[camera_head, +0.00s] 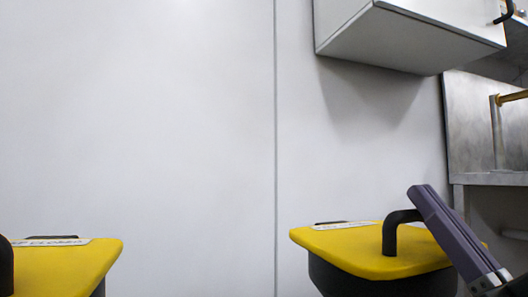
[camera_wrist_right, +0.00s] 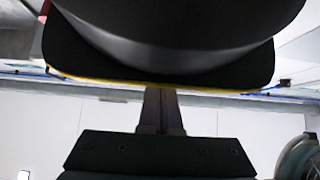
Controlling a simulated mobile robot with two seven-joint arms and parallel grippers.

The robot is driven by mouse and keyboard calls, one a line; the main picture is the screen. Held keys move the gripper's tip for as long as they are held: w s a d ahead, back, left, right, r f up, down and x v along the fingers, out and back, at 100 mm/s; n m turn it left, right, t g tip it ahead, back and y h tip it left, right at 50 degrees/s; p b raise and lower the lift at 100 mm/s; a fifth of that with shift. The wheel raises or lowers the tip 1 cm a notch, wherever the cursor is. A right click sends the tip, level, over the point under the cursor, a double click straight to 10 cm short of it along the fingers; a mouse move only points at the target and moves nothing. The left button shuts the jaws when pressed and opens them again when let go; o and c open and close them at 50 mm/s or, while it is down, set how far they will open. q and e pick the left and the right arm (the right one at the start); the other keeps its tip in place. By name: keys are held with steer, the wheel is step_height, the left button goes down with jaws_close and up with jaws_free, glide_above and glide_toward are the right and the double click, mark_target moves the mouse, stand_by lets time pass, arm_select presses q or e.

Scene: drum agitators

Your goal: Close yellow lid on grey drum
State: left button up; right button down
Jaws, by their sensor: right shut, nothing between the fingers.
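In the head view, a yellow lid (camera_head: 355,252) with a black bent handle (camera_head: 393,232) lies roughly flat on top of a dark grey drum (camera_head: 380,284) at lower right. I see no clear gap between lid and drum. My right gripper (camera_head: 424,192) is shut and empty, slanting up from the bottom right corner. It overlaps the lid's right side and stands beside the handle; contact is unclear. In the right wrist view, the gripper's fingers (camera_wrist_right: 160,110) point at a thin yellow edge (camera_wrist_right: 115,83) under a big dark rounded body (camera_wrist_right: 170,45). My left gripper is out of view.
A second yellow lid (camera_head: 65,268) with a white label is at the lower left, cut off by the frame. A white wall cabinet (camera_head: 400,40) hangs above right. A metal shelf frame (camera_head: 475,125) stands at the right edge. The white wall behind is bare.

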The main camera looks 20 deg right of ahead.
arm_select(q)
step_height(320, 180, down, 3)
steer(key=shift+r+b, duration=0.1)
steer(key=shift+b, duration=0.8)
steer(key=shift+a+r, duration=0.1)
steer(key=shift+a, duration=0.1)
